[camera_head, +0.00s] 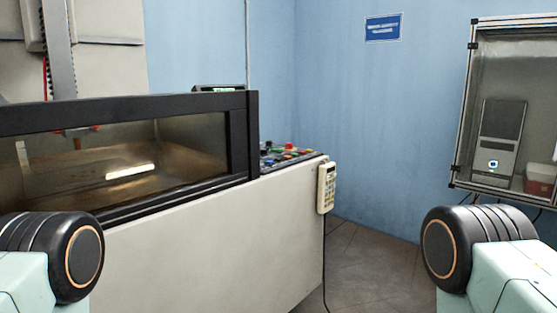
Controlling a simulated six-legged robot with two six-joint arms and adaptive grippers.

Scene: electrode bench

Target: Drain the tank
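The tank (245,130) is a black-framed, glass-fronted box at the left, on a pale machine body. Through its glass shows a brownish inside with a bright reflection; I cannot tell the liquid level. A beige handheld pendant (326,188) with keys hangs at the body's right edge. Rounded black joints of my two arms show at the lower left and lower right. Neither gripper is in view.
A small green-lit display (219,89) stands behind the tank frame. A glass-fronted cabinet (461,147) at the right holds a grey unit and a red-and-white box. A blue sign (383,27) is on the wall. Grey floor (372,262) is open between machine and cabinet.

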